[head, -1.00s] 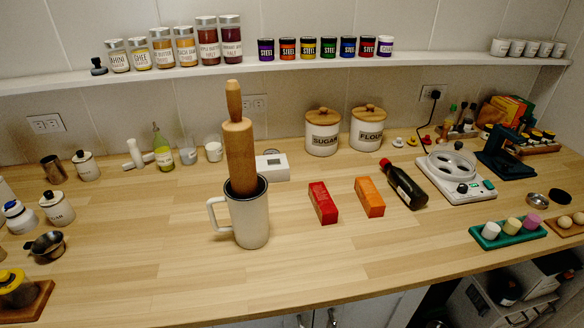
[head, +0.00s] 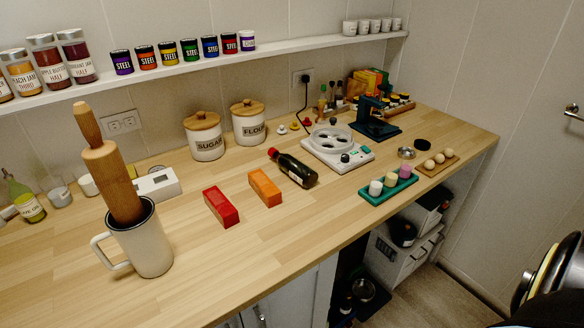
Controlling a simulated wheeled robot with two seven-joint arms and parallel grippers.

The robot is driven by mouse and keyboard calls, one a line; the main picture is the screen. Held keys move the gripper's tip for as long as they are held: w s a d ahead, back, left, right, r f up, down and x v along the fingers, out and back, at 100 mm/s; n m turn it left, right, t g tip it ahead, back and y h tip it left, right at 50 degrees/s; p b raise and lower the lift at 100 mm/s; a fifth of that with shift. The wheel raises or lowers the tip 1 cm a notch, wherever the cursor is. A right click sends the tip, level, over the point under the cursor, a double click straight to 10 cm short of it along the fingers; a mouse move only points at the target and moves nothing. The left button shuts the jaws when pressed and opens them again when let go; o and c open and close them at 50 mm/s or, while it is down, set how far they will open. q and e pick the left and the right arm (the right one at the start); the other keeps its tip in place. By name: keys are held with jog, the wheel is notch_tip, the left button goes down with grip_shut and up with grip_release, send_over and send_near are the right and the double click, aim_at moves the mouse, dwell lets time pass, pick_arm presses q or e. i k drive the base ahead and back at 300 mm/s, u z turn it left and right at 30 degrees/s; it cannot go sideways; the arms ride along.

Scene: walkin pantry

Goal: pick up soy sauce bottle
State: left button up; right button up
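The soy sauce bottle is most likely the dark bottle (head: 294,170) with a red cap and a pale label. It lies on its side on the wooden counter (head: 335,205), its cap end pointing to the back left. It lies between the orange box (head: 265,188) and the white appliance (head: 337,149), apart from the box. Neither of my grippers shows in the head view.
A red box (head: 221,207) lies left of the orange box. A tall mug (head: 146,246) holds a rolling pin at the left. Sugar (head: 205,138) and flour (head: 249,124) canisters stand behind. A green tray (head: 388,187) sits near the front edge. Counter in front of the bottle is clear.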

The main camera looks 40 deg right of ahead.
aim_at(307, 176)
jog(key=u, duration=2.05)
jog(key=k, duration=1.15)
jog(key=z, duration=2.05)
jog(key=i, duration=0.5)
jog(key=z, duration=0.05)
